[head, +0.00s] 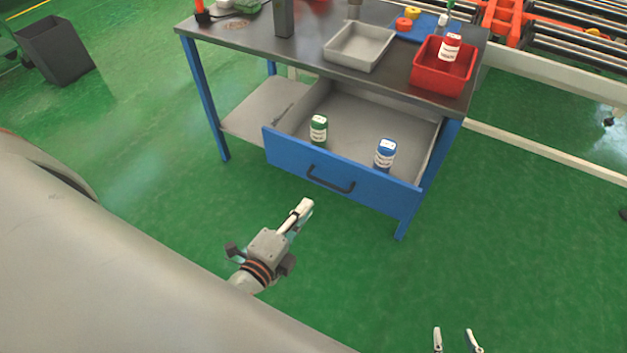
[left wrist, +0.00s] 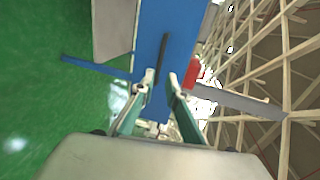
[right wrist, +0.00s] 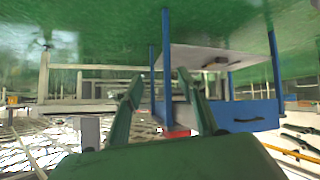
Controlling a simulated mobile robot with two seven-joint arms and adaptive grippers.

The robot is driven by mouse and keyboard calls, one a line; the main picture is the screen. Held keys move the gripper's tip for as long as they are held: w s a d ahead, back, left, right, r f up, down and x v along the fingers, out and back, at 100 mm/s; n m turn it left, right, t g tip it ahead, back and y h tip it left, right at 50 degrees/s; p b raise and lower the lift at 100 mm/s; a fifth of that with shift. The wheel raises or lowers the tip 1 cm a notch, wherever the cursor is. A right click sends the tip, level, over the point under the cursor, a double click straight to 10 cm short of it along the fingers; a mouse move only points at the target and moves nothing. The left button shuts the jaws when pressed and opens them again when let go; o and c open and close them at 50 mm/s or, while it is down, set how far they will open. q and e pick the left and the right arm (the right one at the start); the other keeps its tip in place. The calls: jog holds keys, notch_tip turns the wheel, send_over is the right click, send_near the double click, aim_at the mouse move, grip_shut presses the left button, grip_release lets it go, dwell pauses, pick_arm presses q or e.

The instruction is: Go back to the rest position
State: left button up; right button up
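My left gripper (head: 304,209) is in front of the open blue drawer, apart from its black handle (head: 331,180). In the left wrist view its fingers (left wrist: 160,78) stand apart with nothing between them. My right gripper (head: 455,338) shows only as two separated fingertips at the bottom edge of the head view. In the right wrist view its fingers (right wrist: 162,82) are apart and empty. The drawer (head: 290,152) holds a green-capped bottle (head: 318,130) and a blue-capped bottle (head: 385,154), both upright.
The workbench (head: 300,50) carries a grey tray (head: 358,46), a red bin (head: 425,76) with a red-capped bottle (head: 449,48), and a blue mat (head: 412,35). A dark bin (head: 55,50) stands at far left. Rollers are at upper right. Green floor is clear before the bench.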

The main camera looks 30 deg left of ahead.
pick_arm(q)
jog(key=s+f+n+g+h+p, duration=0.2)
jog(key=s+f+n+g+p, duration=0.2)
jog(key=s+f+n, duration=0.4)
notch_tip(320, 180, down, 2)
jog(key=d+n+g, duration=0.1)
jog(key=n, duration=0.5)
jog(key=shift+s+f, duration=0.25)
jog(key=shift+s, duration=0.05)
pick_arm(e)
jog(key=shift+s+a+r, duration=0.25)
jog(key=shift+r, duration=0.35)
jog(key=shift+s+a+r, duration=0.2)
jog(key=shift+r, duration=0.4)
jog(key=shift+w, duration=0.1)
jog(key=shift+w+r, duration=0.15)
jog(key=shift+r, duration=0.2)
jog(key=shift+f, duration=0.25)
